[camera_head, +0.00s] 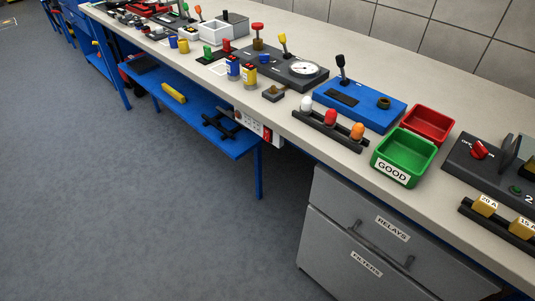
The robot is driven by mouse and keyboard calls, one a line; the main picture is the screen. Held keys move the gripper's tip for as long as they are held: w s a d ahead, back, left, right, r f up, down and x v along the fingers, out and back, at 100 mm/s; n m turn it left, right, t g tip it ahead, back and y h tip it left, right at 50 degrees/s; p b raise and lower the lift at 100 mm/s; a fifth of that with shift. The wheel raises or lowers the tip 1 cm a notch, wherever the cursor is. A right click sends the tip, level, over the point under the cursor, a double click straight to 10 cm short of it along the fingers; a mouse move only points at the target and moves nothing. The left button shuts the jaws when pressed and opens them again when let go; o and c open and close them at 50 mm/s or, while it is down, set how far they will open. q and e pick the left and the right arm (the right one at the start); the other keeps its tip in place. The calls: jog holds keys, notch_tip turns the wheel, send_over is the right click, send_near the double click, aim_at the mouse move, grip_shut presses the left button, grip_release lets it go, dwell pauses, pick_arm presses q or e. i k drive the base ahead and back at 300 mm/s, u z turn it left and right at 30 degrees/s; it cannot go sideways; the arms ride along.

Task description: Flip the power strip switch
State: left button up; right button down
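A power strip (250,124) is fixed to the front of the workbench, just under the edge of the top, near the middle of the head view. It is pale, with dark sockets on its face. A small red switch (267,134) is at its right end. The switch is too small to tell which way it is tipped. Neither of my grippers is in view, and nothing of mine covers the strip.
A blue lower shelf (232,146) with dark parts juts out below the strip. Grey drawers (380,240) stand to the right. Above, the bench top (355,158) carries a green bin (400,160), a blue box (362,104) and a lamp rack (328,127). The floor (130,200) in front is clear.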

aim_at(266, 133)
jog(key=u, duration=0.85)
jog(key=i, duration=0.8)
jog(key=z, duration=0.6)
